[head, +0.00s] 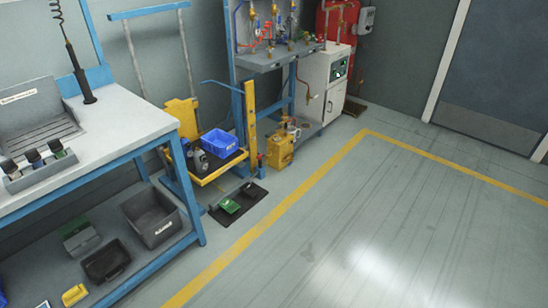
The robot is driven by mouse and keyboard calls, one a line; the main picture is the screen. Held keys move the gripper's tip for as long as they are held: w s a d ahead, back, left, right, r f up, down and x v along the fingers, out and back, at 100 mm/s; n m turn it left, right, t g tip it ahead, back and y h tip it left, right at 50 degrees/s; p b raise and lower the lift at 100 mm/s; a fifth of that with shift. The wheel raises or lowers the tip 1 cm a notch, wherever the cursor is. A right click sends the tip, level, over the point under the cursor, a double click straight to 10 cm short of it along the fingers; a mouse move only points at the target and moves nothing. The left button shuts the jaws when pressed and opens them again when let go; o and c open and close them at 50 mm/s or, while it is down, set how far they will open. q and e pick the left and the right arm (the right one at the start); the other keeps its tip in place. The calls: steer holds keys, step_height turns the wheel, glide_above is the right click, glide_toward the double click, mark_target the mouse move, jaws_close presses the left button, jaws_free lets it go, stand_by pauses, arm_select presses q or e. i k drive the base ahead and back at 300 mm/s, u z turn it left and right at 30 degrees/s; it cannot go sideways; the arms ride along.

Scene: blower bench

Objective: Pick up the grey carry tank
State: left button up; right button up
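I cannot tell for sure which thing is the grey carry tank. A small dark grey, bottle-like item (201,161) stands on the yellow cart (222,168), beside a blue bin (219,143). An open grey bin (152,217) with a white label sits on the lower shelf of the blue-framed bench. A grey box with a green part (80,238) is also on that shelf. A yellow tank-like item (280,149) stands on the floor beyond the cart. Neither of my grippers is in view.
The bench top (125,118) at left holds a grey case and a small rack. A black mat (238,203) with green and black pedals lies before the cart. A white cabinet (324,85) stands at the back. The floor right of the yellow line (300,196) is clear.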

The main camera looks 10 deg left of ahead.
mark_target(202, 167)
steer(key=z, duration=0.2)
steer(key=i, duration=1.7)
steer(key=u, duration=2.4)
steer(key=i, duration=1.5)
